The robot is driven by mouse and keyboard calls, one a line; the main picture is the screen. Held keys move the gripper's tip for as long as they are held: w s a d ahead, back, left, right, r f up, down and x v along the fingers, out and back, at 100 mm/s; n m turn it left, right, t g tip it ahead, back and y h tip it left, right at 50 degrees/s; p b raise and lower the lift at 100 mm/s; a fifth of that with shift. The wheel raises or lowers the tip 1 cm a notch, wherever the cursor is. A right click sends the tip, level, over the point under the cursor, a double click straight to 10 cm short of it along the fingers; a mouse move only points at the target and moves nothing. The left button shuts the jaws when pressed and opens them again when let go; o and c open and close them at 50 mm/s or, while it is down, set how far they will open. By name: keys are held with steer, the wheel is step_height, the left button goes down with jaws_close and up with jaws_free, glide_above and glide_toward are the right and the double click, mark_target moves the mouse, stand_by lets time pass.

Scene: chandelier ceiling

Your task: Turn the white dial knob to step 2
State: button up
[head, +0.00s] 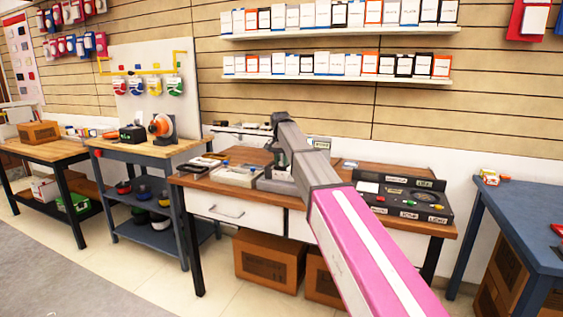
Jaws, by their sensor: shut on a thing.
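My gripper (282,157) is at the far end of my arm, over the middle of the wooden workbench (238,190). It points down by a grey-white box (272,184) on the bench top. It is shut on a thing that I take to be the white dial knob. The knob itself, its step marks and the fingertips are too small or hidden behind my arm, so I cannot tell the dial's setting.
A black panel (408,184) with labels and coloured parts lies right of my arm. Trays (232,175) sit left of the box. A side table with an orange spool (162,125) stands left, a blue table (530,210) right. Cardboard boxes (268,262) are below.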

mark_target(281, 162)
steer(key=o, duration=1)
steer(key=shift+c, duration=0.2)
step_height(281, 162, up, 11)
steer(key=shift+a, duration=0.2)
steer(key=shift+s+f, duration=0.1)
steer(key=shift+f, duration=0.05)
